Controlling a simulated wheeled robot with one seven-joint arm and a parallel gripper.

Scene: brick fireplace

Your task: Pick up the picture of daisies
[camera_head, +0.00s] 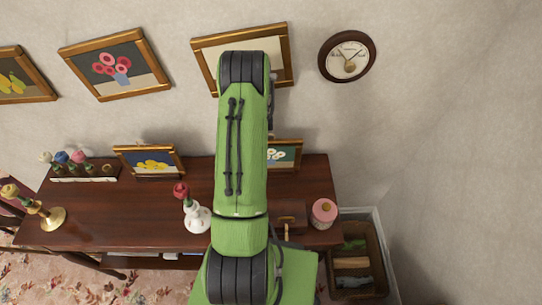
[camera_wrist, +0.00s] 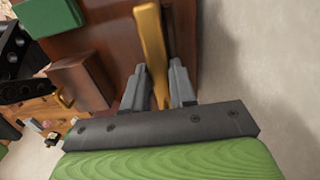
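My gripper is hidden behind my arm in the head view.
A crate (camera_head: 374,240) is at right.

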